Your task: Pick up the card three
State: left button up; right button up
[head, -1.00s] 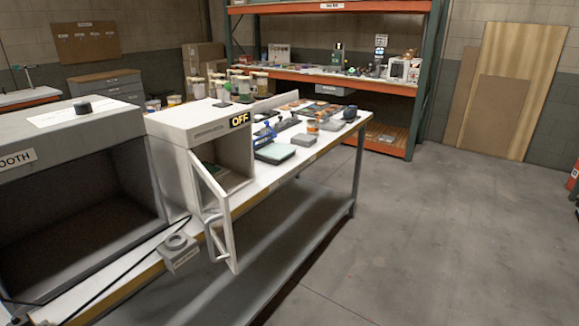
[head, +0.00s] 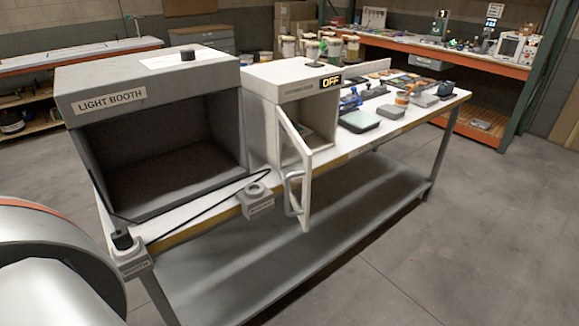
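I cannot make out a card marked three in the head view. Several small flat coloured pieces (head: 405,80) lie toward the back of the long white workbench (head: 365,172), too small to read. A white cabinet (head: 283,86) with an "OFF" sign stands on the bench with its door (head: 296,170) swung open. Something greenish shows inside it, not clear enough to name. Neither of my grippers is in view.
A grey light booth (head: 150,92) fills the bench's left end. A small labelled box (head: 257,203) sits at the front edge. Orange shelving (head: 480,68) stands behind. The floor (head: 480,240) at right is clear.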

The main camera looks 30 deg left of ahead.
aim_at(303, 131)
jog(key=i+l+u, duration=0.15)
jog(key=u, duration=0.75)
jog(key=i+l+u, duration=0.2)
jog(key=l+u, duration=0.2)
jog(key=l, duration=0.15)
jog(key=i+l+u, duration=0.4)
jog(key=l, duration=0.8)
jog(key=l+u, duration=0.15)
jog(key=l, duration=0.85)
